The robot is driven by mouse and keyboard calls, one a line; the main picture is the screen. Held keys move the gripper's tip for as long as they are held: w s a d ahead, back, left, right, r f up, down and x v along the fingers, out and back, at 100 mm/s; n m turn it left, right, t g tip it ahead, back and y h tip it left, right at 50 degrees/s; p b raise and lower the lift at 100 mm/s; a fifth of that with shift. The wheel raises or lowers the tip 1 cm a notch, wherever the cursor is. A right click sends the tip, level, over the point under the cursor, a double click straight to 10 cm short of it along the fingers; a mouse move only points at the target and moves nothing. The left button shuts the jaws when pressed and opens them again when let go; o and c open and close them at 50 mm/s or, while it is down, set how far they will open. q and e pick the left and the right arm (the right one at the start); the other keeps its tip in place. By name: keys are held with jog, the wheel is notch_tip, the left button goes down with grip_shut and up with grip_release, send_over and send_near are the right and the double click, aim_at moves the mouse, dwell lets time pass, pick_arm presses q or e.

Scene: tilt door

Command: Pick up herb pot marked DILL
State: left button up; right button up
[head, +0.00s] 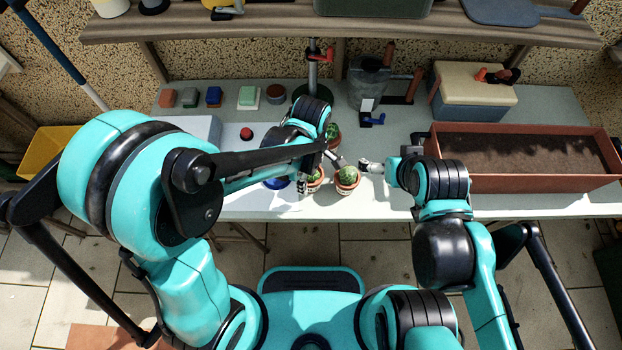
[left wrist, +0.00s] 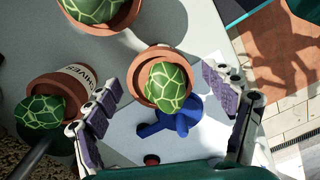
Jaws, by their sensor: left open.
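Three terracotta pots with round green, light-veined plants stand on the bench. One pot (head: 316,180) is between the spread fingers of my left gripper (head: 318,172); it also shows in the left wrist view (left wrist: 163,85), and I see no lettering on it. My left gripper (left wrist: 165,112) is open, with a finger on either side of this pot. The far pot (head: 333,134) reads CHIVES in the left wrist view (left wrist: 78,78). The third pot (head: 347,181) is at the right, cut off in the left wrist view (left wrist: 105,15). No DILL marking is readable. My right gripper (head: 368,165) is beside the third pot; its opening is unclear.
A blue object (head: 276,183) lies left of the pots, also in the left wrist view (left wrist: 178,125). A red button (head: 246,133) is farther left. A long soil planter (head: 525,155) fills the right. A metal can (head: 368,80) and a lidded box (head: 472,92) stand behind.

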pick_arm(q)
jog(key=shift+r, duration=0.1)
jog(key=shift+c, duration=0.3)
jog(key=c, duration=1.3)
jog(key=shift+o, duration=0.2)
